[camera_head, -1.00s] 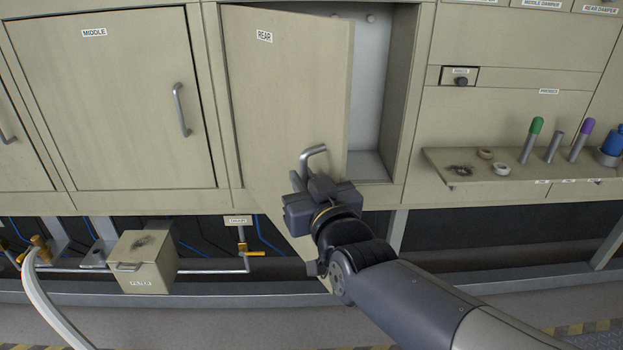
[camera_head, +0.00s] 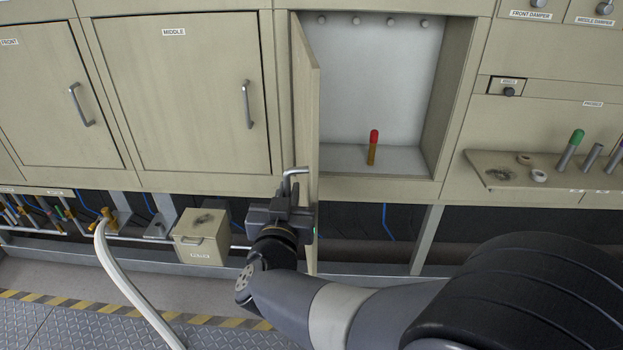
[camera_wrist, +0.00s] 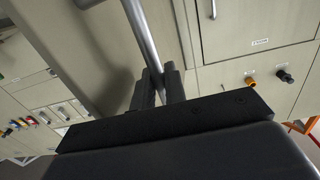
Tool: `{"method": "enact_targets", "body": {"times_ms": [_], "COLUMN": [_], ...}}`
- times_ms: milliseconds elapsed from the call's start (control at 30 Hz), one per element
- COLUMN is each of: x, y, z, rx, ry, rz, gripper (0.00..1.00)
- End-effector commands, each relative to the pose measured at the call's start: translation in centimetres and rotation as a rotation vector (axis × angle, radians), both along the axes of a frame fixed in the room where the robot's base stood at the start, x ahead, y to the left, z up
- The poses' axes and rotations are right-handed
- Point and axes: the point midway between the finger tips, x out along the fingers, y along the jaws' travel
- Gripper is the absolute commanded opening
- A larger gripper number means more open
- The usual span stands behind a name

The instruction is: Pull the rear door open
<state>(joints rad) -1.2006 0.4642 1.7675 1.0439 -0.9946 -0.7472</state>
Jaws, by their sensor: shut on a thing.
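The rear door (camera_head: 308,110) stands swung wide out from its compartment and shows nearly edge-on in the head view. Its bent metal handle (camera_head: 292,178) is on the door's outer face, near the free edge. My gripper (camera_head: 284,196) is shut on the handle's lower part. In the wrist view the handle bar (camera_wrist: 143,38) runs down between the two fingers of my gripper (camera_wrist: 160,82). The open compartment (camera_head: 372,90) has pale walls, and a red-capped brass-coloured cylinder (camera_head: 373,148) stands on its floor.
The shut middle door (camera_head: 185,95) is left of the rear door. A filter box (camera_head: 201,236) and a pale hose (camera_head: 128,285) are low at left. A shelf (camera_head: 510,182) with probes is at right. My arm crosses the lower right.

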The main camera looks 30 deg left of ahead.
Motion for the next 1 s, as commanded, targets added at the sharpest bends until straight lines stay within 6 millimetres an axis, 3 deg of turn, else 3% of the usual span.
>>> {"method": "enact_targets", "body": {"times_ms": [100, 400, 1000], "x": [-0.9, -2.3, -2.6], "y": [2.1, 5.3, 6.5], "z": [0.6, 0.5, 0.3], "rx": [-0.002, 0.001, 0.005], "ry": [-0.002, -0.003, -0.006], "rz": [-0.04, -0.126, -0.161], "gripper": [0.0, 0.0, 0.0]}}
